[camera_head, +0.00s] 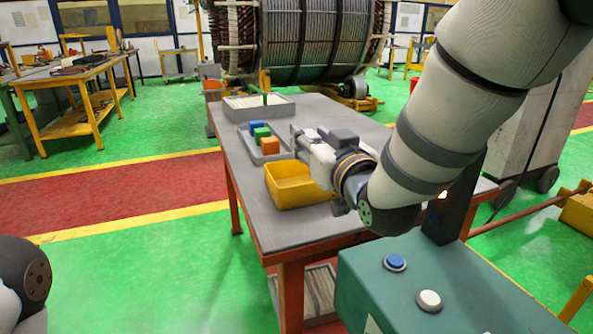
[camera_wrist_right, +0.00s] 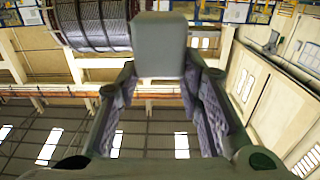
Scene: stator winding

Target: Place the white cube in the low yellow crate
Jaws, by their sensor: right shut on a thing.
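The low yellow crate (camera_head: 289,193) stands on the grey table in the head view, its right part hidden behind my right gripper and wrist. My right gripper (camera_head: 303,146) appears just above and behind the crate's far right side, pointing away to the left. In the right wrist view, its fingers (camera_wrist_right: 160,88) are shut on the white cube (camera_wrist_right: 160,45), which looks pale grey in shadow at the fingertips. I cannot clearly pick out the cube in the head view. My left gripper is out of view; only part of my left arm shows at lower left.
A grey tray (camera_head: 283,154) behind the crate holds blue (camera_head: 255,127), green (camera_head: 262,133) and orange (camera_head: 270,145) cubes. A larger grey tray (camera_head: 280,111) stands at the table's far end. The table (camera_head: 265,226) is bare in front of the crate. A green button console (camera_head: 430,270) stands nearer.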

